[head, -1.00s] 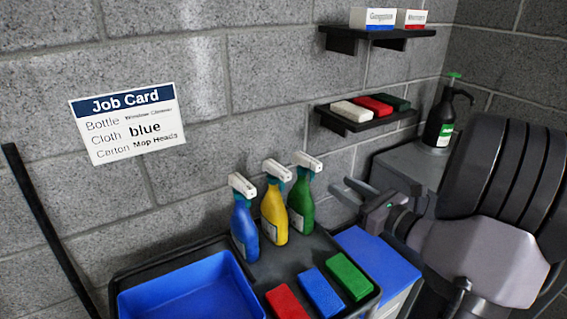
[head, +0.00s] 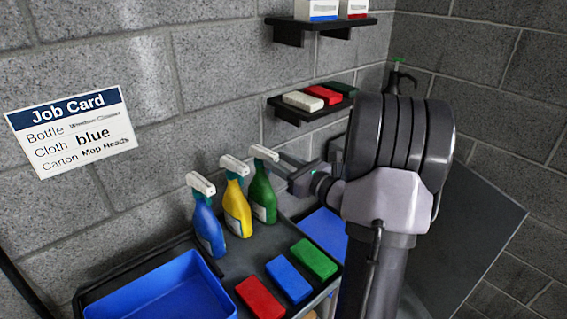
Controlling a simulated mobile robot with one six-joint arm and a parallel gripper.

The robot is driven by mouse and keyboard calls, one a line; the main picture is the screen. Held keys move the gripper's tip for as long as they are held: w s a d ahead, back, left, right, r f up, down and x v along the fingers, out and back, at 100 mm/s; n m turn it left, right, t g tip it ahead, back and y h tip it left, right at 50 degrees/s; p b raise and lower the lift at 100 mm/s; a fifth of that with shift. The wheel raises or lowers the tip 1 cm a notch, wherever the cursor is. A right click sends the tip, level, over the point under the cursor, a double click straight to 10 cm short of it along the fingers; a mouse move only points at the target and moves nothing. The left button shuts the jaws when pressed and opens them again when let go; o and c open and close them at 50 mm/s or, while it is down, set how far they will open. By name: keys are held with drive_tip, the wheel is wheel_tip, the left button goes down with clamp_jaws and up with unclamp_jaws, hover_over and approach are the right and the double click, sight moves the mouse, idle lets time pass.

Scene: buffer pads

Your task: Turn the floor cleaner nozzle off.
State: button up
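Three spray bottles with white nozzles stand in a row on the black cart top: a blue bottle (head: 208,232), a yellow bottle (head: 237,211) and a green bottle (head: 263,195). Their labels are too small to read, so I cannot tell which is the floor cleaner. Whether a fingertip touches the bottle cannot be told.
A blue tray (head: 160,291) and red (head: 260,297), blue (head: 288,279) and green (head: 314,258) blocks lie in front of the bottles. Wall shelves (head: 290,110) hang behind. A job card (head: 71,131) is on the wall. A dark pump bottle (head: 402,82) is partly hidden behind my arm.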

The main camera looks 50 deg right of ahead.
drive_tip(key=c, duration=0.7)
